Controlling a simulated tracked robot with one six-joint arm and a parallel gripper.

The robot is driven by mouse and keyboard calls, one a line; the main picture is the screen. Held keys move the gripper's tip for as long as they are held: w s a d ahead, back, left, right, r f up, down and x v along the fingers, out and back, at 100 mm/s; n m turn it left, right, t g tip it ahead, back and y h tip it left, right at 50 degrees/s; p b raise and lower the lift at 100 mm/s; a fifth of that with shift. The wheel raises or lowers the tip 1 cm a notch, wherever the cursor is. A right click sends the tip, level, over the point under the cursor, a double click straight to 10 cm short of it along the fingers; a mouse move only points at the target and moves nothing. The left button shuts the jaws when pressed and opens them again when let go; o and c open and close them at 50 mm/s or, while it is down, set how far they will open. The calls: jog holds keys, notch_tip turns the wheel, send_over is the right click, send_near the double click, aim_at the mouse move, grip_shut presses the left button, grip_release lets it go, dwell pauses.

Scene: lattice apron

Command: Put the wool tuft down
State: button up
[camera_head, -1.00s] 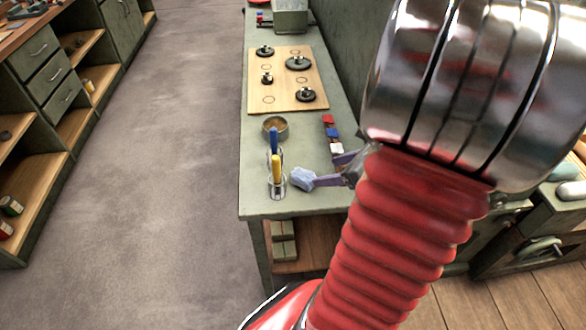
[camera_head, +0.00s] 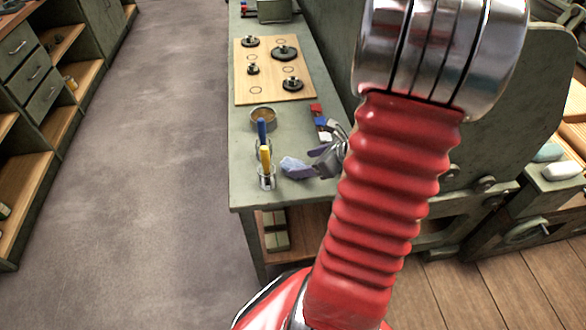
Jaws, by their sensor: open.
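The wool tuft (camera_head: 292,166), a small pale blue lump, appears to lie on the grey-green bench top (camera_head: 242,172) near its front end. My gripper (camera_head: 314,163) is just to the right of the tuft, with its jaws open. The tuft is at or just beyond the fingertips; I cannot tell whether they still touch it. My red arm hides part of the bench to the right of the gripper.
A clear holder (camera_head: 267,183) with a yellow-handled and a blue-handled tool stands left of the tuft. Behind are a round bowl (camera_head: 263,114), red, blue and white blocks (camera_head: 321,121), and a wooden board (camera_head: 257,100) with black knobbed discs. The bench's left edge is close.

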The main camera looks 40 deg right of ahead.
aim_at(296, 165)
jog(key=shift+x, duration=1.05)
jog(key=shift+d+x, duration=0.2)
jog(key=shift+x, duration=2.4)
jog(key=shift+c, duration=0.4)
jog(key=c, duration=1.1)
jog(key=shift+r, duration=4.95)
